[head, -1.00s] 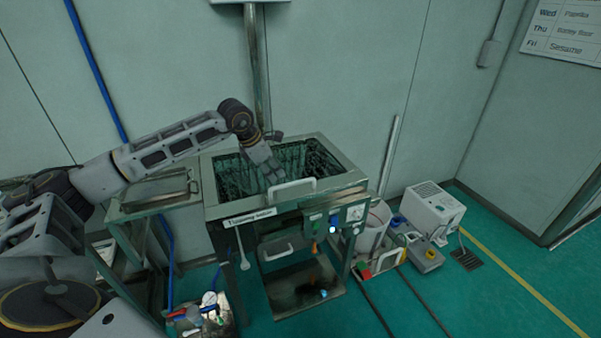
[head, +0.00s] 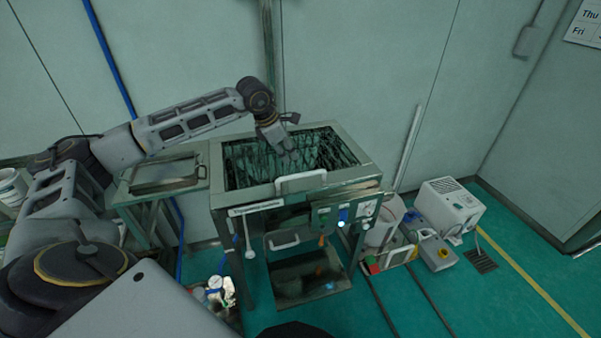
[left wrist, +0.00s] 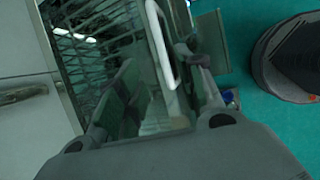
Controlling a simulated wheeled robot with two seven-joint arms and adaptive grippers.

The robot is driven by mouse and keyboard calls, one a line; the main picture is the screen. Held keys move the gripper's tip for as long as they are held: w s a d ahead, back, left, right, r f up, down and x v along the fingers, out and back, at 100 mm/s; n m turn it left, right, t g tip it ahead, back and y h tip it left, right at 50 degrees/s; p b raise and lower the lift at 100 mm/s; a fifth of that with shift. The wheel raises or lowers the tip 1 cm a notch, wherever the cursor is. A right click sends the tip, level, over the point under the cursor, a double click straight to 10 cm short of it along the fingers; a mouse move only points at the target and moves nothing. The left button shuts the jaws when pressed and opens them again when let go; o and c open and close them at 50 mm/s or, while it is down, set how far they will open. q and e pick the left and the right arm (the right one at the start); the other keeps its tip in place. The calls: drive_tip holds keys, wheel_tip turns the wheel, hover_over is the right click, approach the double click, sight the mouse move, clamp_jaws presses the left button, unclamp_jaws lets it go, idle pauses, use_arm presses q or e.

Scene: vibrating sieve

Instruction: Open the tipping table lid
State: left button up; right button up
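The tipping table (head: 219,200) is a metal-framed stand with a label on its front edge. Its top shows a dark green, grid-like surface (head: 335,150) inside the frame, lying flat. A white handle (head: 302,182) rises at the front edge of the top; it also shows in the left wrist view (left wrist: 160,45). My left gripper (head: 288,150) points down over the top, behind the handle. In the left wrist view its two fingers (left wrist: 165,95) are apart, with the handle's bar showing between and beyond them; I see no contact. My right gripper is out of view.
A side table with a metal tray lid (head: 165,175) adjoins on the left. A control panel (head: 342,215) is on the table's front right. A white machine (head: 450,205) and a bucket (head: 385,225) stand at right. The wall is close behind; green floor is open at right.

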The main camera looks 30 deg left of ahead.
sight(300, 175)
use_arm(q)
drive_tip(key=b+x, duration=0.4)
drive_tip(key=x, duration=0.7)
drive_tip(key=shift+d, duration=0.1)
drive_tip(key=shift+b+x, duration=0.35)
drive_tip(key=shift+x, duration=0.7)
drive_tip(key=shift+w+f, duration=0.1)
drive_tip(key=shift+f, duration=0.15)
clamp_jaws()
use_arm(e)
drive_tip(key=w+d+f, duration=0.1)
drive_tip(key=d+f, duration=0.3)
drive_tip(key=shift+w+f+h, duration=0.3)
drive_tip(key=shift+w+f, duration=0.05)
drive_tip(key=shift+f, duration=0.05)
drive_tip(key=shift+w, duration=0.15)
